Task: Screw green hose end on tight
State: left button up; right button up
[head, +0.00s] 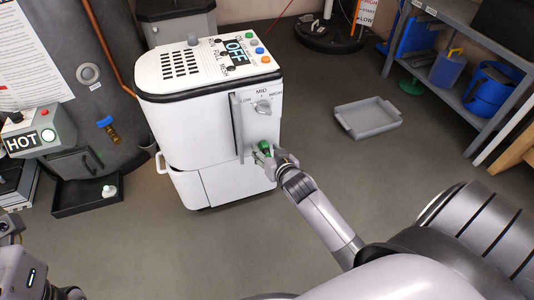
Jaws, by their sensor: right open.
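The green hose end (264,145) shows as a small green piece at the front face of the white heater (215,125), below its dial. My right gripper (265,154) is open at the green piece, with its fingers close around or beside it. Whether the fingers touch it is too small to tell. The fingers partly hide the green piece and the fitting behind it. My left arm shows at the lower left edge, and its fingertips cannot be made out.
A grey tray (368,118) lies on the floor to the right. A shelf (465,95) with blue containers stands at the far right. A dark tank (85,95) and a black tray (88,194) with a small white item are at the left. The floor before the heater is clear.

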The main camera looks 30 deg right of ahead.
jog(key=shift+c, duration=0.6)
grip_shut()
dwell(0.5)
